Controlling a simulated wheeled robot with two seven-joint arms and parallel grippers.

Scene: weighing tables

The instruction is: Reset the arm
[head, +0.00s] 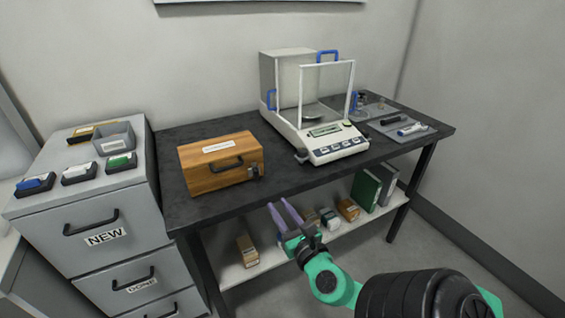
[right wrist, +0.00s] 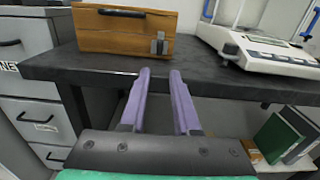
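My right gripper (head: 284,212) has purple fingers and a green arm, and is in front of the dark table (head: 190,217) near its front edge. In the right wrist view its fingers (right wrist: 160,75) are apart with nothing between them, pointing towards the table edge. The wooden case (head: 221,163) with a dark handle and latch stands on the table, beyond the fingertips and apart from them; it also shows in the right wrist view (right wrist: 120,33). My left gripper does not show in either view.
A balance (head: 325,140) with a glass enclosure stands mid-table, with a grey tray (head: 420,133) of small tools right of it. A grey cabinet (head: 85,205) holding several small boxes stands left. The lower shelf (head: 270,262) carries boxes and binders (head: 367,190).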

